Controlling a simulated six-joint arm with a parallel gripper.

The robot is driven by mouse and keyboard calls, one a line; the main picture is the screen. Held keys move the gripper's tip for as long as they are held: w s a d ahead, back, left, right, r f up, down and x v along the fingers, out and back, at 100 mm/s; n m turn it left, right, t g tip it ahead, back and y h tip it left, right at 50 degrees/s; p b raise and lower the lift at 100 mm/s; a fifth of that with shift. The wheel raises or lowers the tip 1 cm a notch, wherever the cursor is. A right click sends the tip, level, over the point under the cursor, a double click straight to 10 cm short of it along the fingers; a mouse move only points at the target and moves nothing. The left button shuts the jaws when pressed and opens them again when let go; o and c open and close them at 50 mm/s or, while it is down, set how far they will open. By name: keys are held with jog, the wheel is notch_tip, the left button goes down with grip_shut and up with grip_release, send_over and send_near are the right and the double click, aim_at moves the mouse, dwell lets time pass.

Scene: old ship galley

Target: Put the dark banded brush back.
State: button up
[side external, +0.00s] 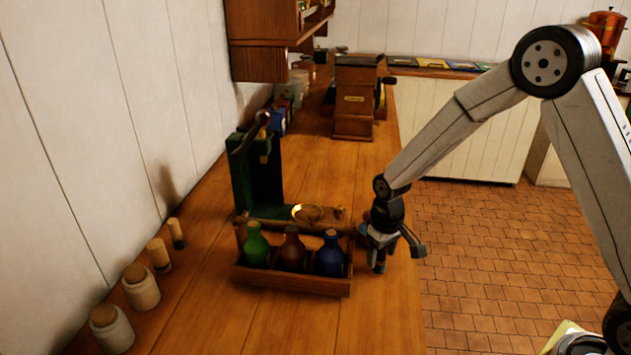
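My gripper (398,256) is at the counter's right edge, just right of the bottle rack. Its fingers are spread apart, and nothing shows between them. I cannot clearly make out a dark banded brush. Two small upright pieces with pale tops stand by the left wall: a nearer one (158,255) and a farther, darker one (177,233). They are too small to tell whether either is a brush. A green upright holder (243,180) stands behind the rack, with a dark curved piece (250,135) at its top. A brass ring (308,212) lies by its base.
A wooden rack (290,282) holds green, brown and blue bottles. Two cork-topped jars (140,287) (110,330) stand at the front left. A wooden box with a crank (354,100) stands farther back. The counter (210,290) is clear between jars and rack.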

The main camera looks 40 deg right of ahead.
jog(key=shift+r, duration=0.2)
notch_tip(320, 180, up, 12)
dwell(0.8)
jog(key=shift+s, duration=0.1)
dwell(0.5)
jog(key=s+f+t, duration=0.2)
jog(key=s+f, duration=0.2)
jog(key=s, duration=0.9)
jog(key=shift+s+f+t, duration=0.2)
jog(key=shift+s+t, duration=0.05)
jog(key=shift+t, duration=0.05)
